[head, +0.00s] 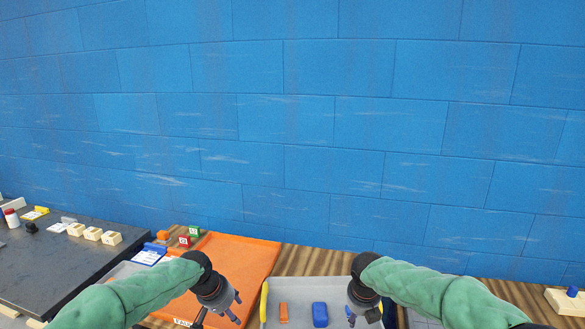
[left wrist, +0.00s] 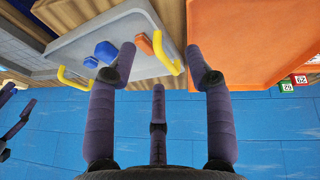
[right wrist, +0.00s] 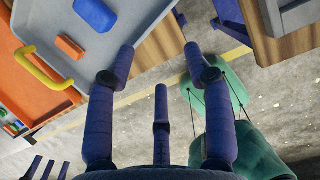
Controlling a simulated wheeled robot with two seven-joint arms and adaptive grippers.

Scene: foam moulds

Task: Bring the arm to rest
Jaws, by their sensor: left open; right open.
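My left gripper (head: 222,306) is open and empty in the head view, above the orange mat's (head: 245,255) lower part, left of the grey tray. Its spread fingers show in the left wrist view (left wrist: 158,65) with nothing between them. My right gripper (head: 362,310) is in front of the grey tray's right side in the head view. It is open and empty in the right wrist view (right wrist: 158,65). Both arms have green sleeves.
The grey tray (head: 336,287) with yellow handles holds an orange block (head: 283,312) and a blue block (head: 320,314). A dark table (head: 60,265) with several pale blocks stands at left. A blue brick wall (head: 300,130) stands behind. A wooden box (head: 566,301) is at far right.

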